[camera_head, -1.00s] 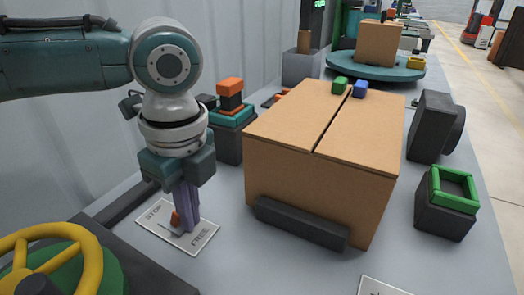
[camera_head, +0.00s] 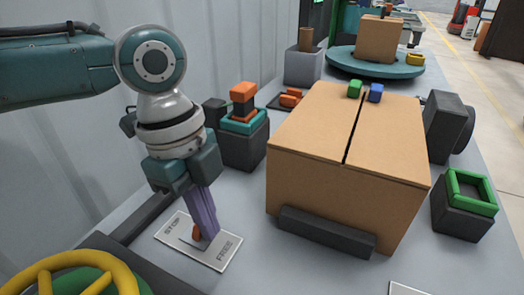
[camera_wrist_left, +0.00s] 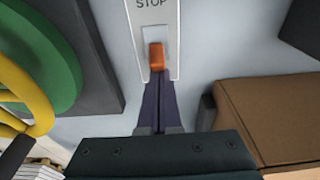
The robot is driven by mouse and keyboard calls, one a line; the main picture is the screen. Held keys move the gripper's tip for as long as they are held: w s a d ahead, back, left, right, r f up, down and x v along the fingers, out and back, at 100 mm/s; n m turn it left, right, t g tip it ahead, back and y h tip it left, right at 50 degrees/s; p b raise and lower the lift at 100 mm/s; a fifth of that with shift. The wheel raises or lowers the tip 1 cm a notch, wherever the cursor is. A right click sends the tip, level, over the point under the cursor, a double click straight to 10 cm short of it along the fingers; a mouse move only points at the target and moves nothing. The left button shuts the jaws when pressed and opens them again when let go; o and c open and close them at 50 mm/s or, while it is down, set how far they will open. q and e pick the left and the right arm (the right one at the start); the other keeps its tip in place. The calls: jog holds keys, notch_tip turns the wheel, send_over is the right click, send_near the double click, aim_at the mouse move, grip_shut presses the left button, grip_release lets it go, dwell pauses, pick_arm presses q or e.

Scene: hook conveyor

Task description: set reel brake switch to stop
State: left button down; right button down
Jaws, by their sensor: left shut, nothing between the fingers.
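The reel brake switch is an orange lever (camera_head: 196,231) on a pale plate (camera_head: 225,262), marked STOP at its upper left end and FREE at its lower right end. The lever stands near the middle of the plate. My left gripper (camera_head: 208,237) is shut and empty, its purple fingers tilted, with the tips low over the plate on the FREE side of the lever. In the left wrist view the lever (camera_wrist_left: 156,56) is just beyond the fingertips (camera_wrist_left: 158,82), toward STOP; contact is unclear. The FREE label is hidden there. My right gripper is out of view.
A yellow handwheel (camera_head: 60,268) stands at the lower left. A large cardboard box (camera_head: 345,185) with a dark bar at its front is right of the plate. A dark block with an orange top (camera_head: 243,92) stands behind my gripper. A green-framed bin (camera_head: 462,215) is at the right.

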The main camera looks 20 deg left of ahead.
pick_arm(q)
jog(key=shift+a+h, duration=0.3)
jog(key=shift+h, duration=0.1)
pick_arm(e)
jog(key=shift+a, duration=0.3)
pick_arm(q)
jog(key=shift+a+h, duration=0.35)
jog(key=shift+h, duration=0.05)
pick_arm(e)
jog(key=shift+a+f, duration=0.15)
pick_arm(q)
jog(key=shift+w+a+h+b, duration=0.1)
jog(key=shift+a+h+b, duration=0.4)
jog(key=shift+h+b, duration=0.75)
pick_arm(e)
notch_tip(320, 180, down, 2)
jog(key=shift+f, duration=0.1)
pick_arm(q)
jog(key=shift+d+r+p, duration=0.1)
jog(key=shift+r+p, duration=0.15)
jog(key=shift+p, duration=0.05)
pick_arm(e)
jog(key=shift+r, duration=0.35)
pick_arm(q)
jog(key=shift+r, duration=0.15)
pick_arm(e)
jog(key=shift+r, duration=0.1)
